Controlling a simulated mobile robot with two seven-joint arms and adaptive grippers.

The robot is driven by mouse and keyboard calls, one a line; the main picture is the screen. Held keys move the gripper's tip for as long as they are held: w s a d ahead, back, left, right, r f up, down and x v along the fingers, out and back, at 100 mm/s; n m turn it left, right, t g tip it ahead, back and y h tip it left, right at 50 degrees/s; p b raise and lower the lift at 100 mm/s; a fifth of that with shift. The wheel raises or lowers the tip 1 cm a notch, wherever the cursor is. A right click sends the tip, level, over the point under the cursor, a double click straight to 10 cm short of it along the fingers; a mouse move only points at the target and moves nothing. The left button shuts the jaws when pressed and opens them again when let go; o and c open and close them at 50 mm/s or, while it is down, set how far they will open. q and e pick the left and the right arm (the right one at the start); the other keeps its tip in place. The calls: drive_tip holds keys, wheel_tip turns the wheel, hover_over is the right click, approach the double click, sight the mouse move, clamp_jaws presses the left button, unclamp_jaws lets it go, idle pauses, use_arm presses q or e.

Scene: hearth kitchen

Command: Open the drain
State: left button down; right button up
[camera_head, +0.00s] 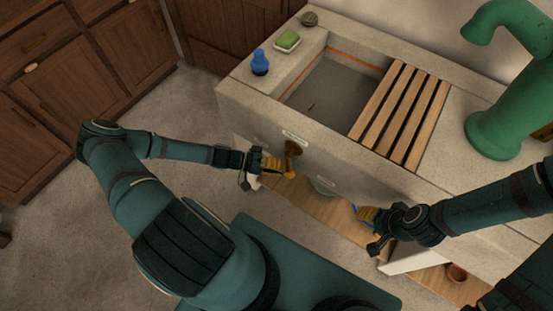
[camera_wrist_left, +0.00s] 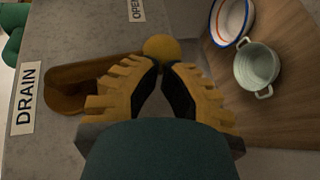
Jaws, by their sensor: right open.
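A brown wooden drain lever (camera_head: 293,147) is on the front face of the stone sink (camera_head: 235,100). In the left wrist view the wooden part (camera_wrist_left: 68,88) lies beside a DRAIN label (camera_wrist_left: 27,98), with a yellow ball (camera_wrist_left: 161,47) near its right end. An OPEN label (camera_wrist_left: 137,10) is at the top. My left gripper (camera_head: 290,166) is just below the lever. In the left wrist view its fingertips (camera_wrist_left: 165,64) are close together, just short of the ball; I cannot tell whether they touch it. My right gripper (camera_head: 361,213) is open and empty in front of the sink.
A wooden shelf (camera_head: 325,212) below holds a pale green pot (camera_wrist_left: 256,65) and a blue-and-red-rimmed dish (camera_wrist_left: 230,18). A wooden slatted rack (camera_head: 400,112) covers part of the basin. A blue bottle (camera_head: 260,63) and green soap (camera_head: 288,39) stand on the left rim.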

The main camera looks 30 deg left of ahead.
sight(285, 174)
use_arm(q)
drive_tip(key=shift+s+d+p, duration=0.15)
drive_tip(key=shift+d+p, duration=0.1)
drive_tip(key=shift+d, duration=0.65)
drive_tip(key=shift+s+d+p, duration=0.1)
drive_tip(key=shift+d+p, duration=0.1)
drive_tip(key=shift+d, duration=0.65)
use_arm(e)
drive_tip(key=shift+s+r, duration=0.2)
drive_tip(key=shift+r, duration=0.35)
use_arm(q)
drive_tip(key=shift+d, duration=0.1)
drive_tip(key=shift+f, duration=0.1)
